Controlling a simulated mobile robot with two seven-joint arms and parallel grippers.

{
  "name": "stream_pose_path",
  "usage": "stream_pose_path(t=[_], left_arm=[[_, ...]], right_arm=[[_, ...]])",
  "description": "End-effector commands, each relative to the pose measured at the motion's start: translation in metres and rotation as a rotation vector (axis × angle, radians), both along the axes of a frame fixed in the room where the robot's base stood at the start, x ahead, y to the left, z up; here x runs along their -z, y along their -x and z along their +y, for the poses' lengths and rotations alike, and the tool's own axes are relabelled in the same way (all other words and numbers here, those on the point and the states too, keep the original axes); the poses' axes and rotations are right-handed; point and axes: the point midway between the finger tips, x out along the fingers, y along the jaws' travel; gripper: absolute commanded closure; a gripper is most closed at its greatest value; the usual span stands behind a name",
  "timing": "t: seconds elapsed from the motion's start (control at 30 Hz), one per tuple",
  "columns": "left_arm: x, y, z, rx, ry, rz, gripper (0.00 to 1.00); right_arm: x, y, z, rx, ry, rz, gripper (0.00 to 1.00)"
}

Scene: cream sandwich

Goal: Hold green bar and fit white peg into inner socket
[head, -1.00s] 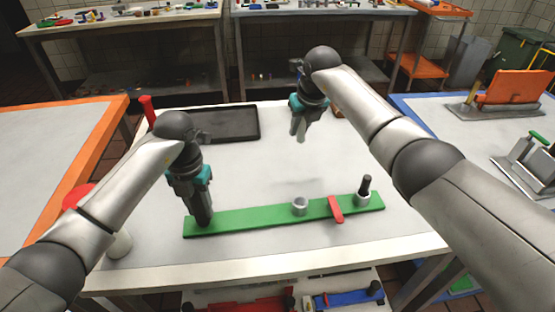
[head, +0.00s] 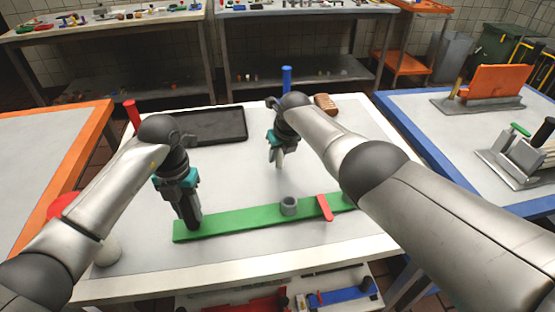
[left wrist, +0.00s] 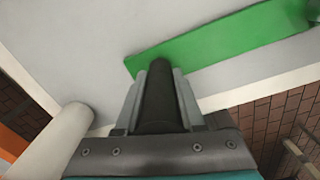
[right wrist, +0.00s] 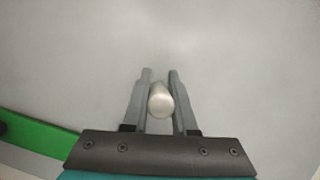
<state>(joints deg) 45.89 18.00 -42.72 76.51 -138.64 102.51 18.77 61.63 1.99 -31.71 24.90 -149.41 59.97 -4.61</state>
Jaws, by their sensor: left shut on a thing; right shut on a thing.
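The green bar (head: 240,219) lies across the front of the white table. A grey ring-shaped inner socket (head: 289,206) stands near its middle, with its opening facing up. My left gripper (head: 191,218) is shut on a dark upright post (left wrist: 157,95) at the bar's left end. My right gripper (head: 279,160) is shut on the white peg (right wrist: 160,100), held above the table behind the socket and apart from it. In the head view the peg (head: 279,163) shows only as a small pale tip. The bar's right end is hidden behind my right arm.
A black tray (head: 215,126) lies at the back left. A brown block (head: 325,104) and a blue upright handle (head: 287,78) are at the back. A white cylinder (left wrist: 65,140) stands left of the bar.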

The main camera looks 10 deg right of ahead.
Motion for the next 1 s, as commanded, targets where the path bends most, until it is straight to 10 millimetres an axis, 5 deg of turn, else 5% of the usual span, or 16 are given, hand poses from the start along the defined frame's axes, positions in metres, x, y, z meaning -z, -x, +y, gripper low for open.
stream_pose_path(t=[0.63,0.67,0.7,1.0], left_arm=[[0.0,0.0,0.0,0.0,0.0,0.0,1.0],[0.0,0.0,0.0,0.0,0.0,0.0,1.0],[0.0,0.0,0.0,0.0,0.0,0.0,1.0],[0.0,0.0,0.0,0.0,0.0,0.0,1.0]], right_arm=[[0.017,0.002,0.001,-0.002,0.001,0.001,1.0],[0.017,0.002,0.001,-0.001,0.002,0.001,0.72],[0.017,0.002,0.001,-0.001,0.002,0.001,0.67],[0.018,0.002,0.0,-0.001,0.002,0.001,0.62]])
